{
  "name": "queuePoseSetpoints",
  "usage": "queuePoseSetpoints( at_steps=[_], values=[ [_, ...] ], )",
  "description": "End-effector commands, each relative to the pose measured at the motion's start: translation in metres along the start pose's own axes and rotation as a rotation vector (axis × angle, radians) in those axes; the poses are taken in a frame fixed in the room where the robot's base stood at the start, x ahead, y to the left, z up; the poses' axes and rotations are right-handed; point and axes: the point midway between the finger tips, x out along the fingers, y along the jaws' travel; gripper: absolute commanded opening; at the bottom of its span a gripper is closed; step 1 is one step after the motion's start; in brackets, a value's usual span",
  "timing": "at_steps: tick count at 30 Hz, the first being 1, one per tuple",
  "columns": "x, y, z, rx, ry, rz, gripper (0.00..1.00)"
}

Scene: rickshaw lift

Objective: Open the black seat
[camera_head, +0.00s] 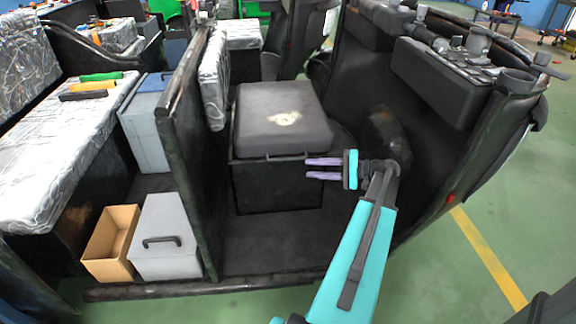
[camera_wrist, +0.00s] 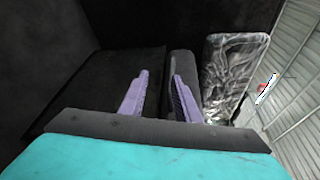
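The black seat (camera_head: 283,120) is a padded square cushion with a worn pale patch on top. It lies flat and closed on a black box (camera_head: 278,186) in the cab. My gripper (camera_head: 307,168) is at the front right corner of the box, just below the cushion's edge, with its purple fingers pointing left. In the wrist view my gripper (camera_wrist: 162,75) shows its two fingers apart with nothing between them. There the seat's edge (camera_wrist: 183,65) is behind the right finger, and the box front (camera_wrist: 95,90) is behind the left finger. I cannot tell whether a finger touches the seat.
A black partition (camera_head: 190,150) with a plastic-wrapped backrest (camera_head: 213,80) stands left of the seat. The dashboard (camera_head: 440,80) and steering parts are on the right. A grey box (camera_head: 165,240) and an open cardboard box (camera_head: 108,240) stand left. The cab floor (camera_head: 270,245) before the seat is clear.

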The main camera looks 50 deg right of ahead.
Motion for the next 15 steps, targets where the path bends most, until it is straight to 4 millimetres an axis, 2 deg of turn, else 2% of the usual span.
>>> queuePoseSetpoints(
  at_steps=[1,3,6,15],
  values=[
    [-0.014,-0.003,-0.005,-0.01,0.015,-0.021,0.29],
    [-0.027,-0.01,-0.007,-0.021,0.027,-0.043,0.29],
    [-0.038,-0.016,-0.009,-0.031,0.036,-0.063,0.29],
    [-0.041,-0.019,-0.008,-0.033,0.038,-0.069,0.29]
  ],
)
